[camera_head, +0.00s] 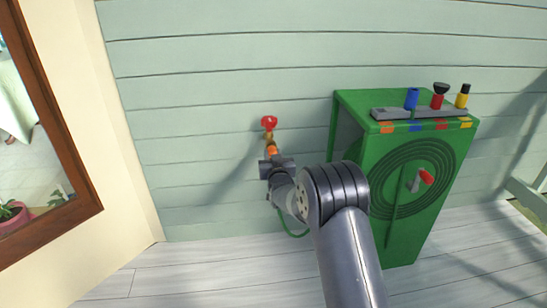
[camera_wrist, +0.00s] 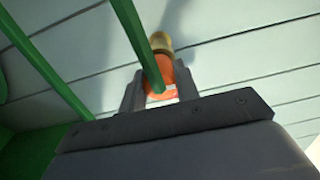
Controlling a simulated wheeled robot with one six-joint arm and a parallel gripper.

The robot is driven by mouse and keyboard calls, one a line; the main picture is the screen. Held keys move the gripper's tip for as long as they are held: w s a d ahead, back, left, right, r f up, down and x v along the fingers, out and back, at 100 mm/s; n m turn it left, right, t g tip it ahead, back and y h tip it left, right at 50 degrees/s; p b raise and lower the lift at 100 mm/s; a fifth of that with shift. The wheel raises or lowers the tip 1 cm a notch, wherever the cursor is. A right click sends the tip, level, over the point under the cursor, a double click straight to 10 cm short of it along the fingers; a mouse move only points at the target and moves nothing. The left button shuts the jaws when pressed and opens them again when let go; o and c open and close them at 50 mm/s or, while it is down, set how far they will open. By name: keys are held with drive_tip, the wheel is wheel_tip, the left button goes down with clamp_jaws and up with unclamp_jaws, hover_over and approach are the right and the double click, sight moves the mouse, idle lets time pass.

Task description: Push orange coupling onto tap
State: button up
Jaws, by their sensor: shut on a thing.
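The tap (camera_head: 268,137) is brass with a red handle (camera_head: 269,122), fixed to the pale green plank wall. The orange coupling (camera_head: 271,150) is directly below the tap's brass outlet. My gripper (camera_head: 272,158) is shut on the coupling from below. In the wrist view the orange coupling (camera_wrist: 180,78) sits between the two grey fingers, with the brass tap end (camera_wrist: 160,41) right at its far end. They look in line and close together; I cannot tell how far the coupling is on the tap. A green hose (camera_wrist: 137,35) crosses in front of the coupling.
A green hose reel cabinet (camera_head: 400,200) stands to the right, with a red-handled crank (camera_head: 426,176) and a grey shelf (camera_head: 385,113) of coloured fittings on top. A wood-framed window (camera_head: 70,150) is at left. The hose (camera_head: 286,226) hangs below my gripper. The wall left of the tap is clear.

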drive_tip(key=shift+w, duration=0.25)
drive_tip(key=o, duration=1.1)
drive_tip(key=shift+s, duration=0.1)
drive_tip(key=s+d+p, duration=0.2)
drive_tip(key=s+p, duration=0.1)
drive_tip(key=s, duration=0.7)
drive_tip(key=shift+s, duration=0.2)
drive_tip(key=w+b, duration=0.1)
drive_tip(key=w, duration=0.2)
drive_tip(key=w+a+b, duration=0.1)
drive_tip(key=w, duration=0.3)
drive_tip(key=w+a+b, duration=0.1)
drive_tip(key=w, duration=0.2)
drive_tip(key=shift+w, duration=0.3)
drive_tip(key=shift+s, duration=0.1)
